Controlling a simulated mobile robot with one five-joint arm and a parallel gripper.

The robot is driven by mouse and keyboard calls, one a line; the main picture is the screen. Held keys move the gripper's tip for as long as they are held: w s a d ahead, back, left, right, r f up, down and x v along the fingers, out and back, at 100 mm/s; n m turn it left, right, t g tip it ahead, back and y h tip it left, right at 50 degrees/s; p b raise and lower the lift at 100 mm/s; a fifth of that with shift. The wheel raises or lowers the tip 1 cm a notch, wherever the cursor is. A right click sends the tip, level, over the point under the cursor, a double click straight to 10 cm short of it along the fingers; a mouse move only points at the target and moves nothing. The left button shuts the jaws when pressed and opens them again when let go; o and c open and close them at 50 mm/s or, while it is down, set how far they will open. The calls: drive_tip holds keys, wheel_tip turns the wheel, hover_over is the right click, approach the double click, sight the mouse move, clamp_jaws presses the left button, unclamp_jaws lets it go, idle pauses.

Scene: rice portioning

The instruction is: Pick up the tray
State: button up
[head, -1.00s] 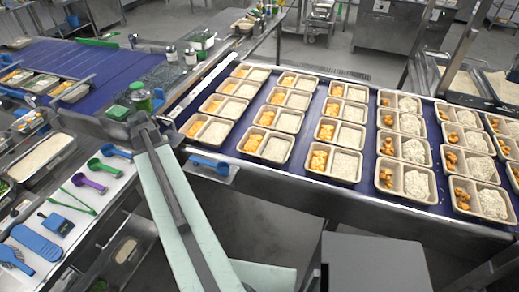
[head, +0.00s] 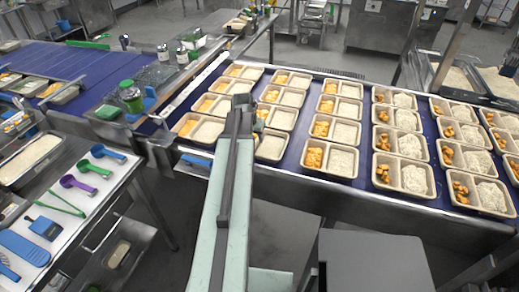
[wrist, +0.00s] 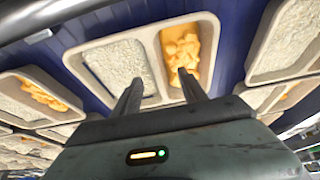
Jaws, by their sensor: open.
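Several two-compartment trays stand in columns on the blue conveyor, holding orange pieces on the left and white rice on the right in the head view. My gripper (head: 241,103) is over the left columns, and my arm partly hides the front tray (head: 285,153) of the second column. In the wrist view, my open gripper (wrist: 160,88) has its two fingers apart at the near long side of one tray (wrist: 150,32). The fingers overlap that tray's near rim in the picture. Whether they touch it or straddle the rim I cannot tell. Nothing is held.
Neighbouring trays (wrist: 292,42) sit close on both sides in the wrist view. The conveyor's metal front edge (head: 335,200) runs below the trays. A tool table (head: 75,215) with scoops and a green-lidded jar (head: 131,97) are at left. A blue scoop (head: 196,160) lies near the conveyor's left corner.

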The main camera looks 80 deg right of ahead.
sight(256, 141)
drive_tip(key=b+x, duration=0.5)
drive_tip(key=shift+s+f, duration=0.15)
drive_tip(key=shift+r, duration=0.2)
clamp_jaws()
